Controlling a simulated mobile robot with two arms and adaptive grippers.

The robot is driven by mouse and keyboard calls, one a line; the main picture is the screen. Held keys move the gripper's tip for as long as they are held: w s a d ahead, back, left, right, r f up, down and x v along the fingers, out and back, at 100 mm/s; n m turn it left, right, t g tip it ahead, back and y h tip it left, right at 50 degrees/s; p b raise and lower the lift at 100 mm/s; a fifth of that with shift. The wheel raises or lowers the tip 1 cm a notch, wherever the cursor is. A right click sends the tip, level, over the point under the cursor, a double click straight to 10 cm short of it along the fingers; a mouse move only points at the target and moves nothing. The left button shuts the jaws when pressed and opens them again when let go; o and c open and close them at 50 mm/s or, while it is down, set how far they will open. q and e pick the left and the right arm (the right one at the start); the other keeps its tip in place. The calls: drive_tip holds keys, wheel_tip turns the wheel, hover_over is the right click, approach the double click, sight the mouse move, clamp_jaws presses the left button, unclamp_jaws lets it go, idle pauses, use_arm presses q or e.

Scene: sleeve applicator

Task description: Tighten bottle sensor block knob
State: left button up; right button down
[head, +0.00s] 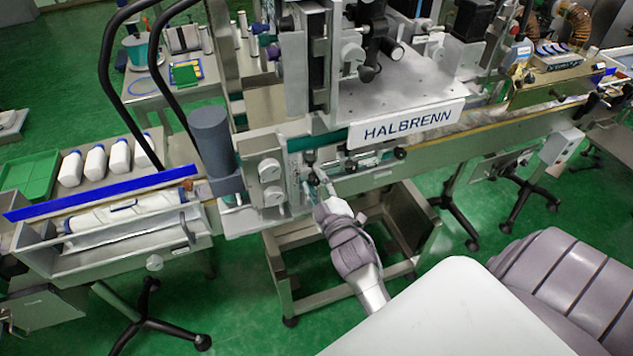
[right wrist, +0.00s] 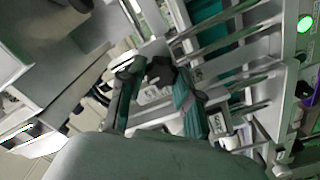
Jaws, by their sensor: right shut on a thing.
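My right arm reaches up from the bottom of the head view to the front of the labelling machine. Its gripper (head: 316,180) is at the sensor area under the HALBRENN plate. In the right wrist view a small black knob (right wrist: 161,70) sits between the tips of the two dark green-grey fingers of my right gripper (right wrist: 155,84). The gripper appears shut on this knob. The sensor block behind it is partly hidden by the fingers and is hard to make out. My left gripper is in neither view.
The conveyor (head: 470,130) runs left to right past the machine. Silver rods (right wrist: 228,32) lie close beside the fingers in the right wrist view. A steel frame stands below my right gripper.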

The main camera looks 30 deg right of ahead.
drive_tip(key=shift+m, duration=0.7)
drive_tip(key=c, duration=0.8)
unclamp_jaws()
drive_tip(key=shift+s, duration=0.1)
drive_tip(key=v, duration=0.7)
drive_tip(key=shift+s, duration=0.15)
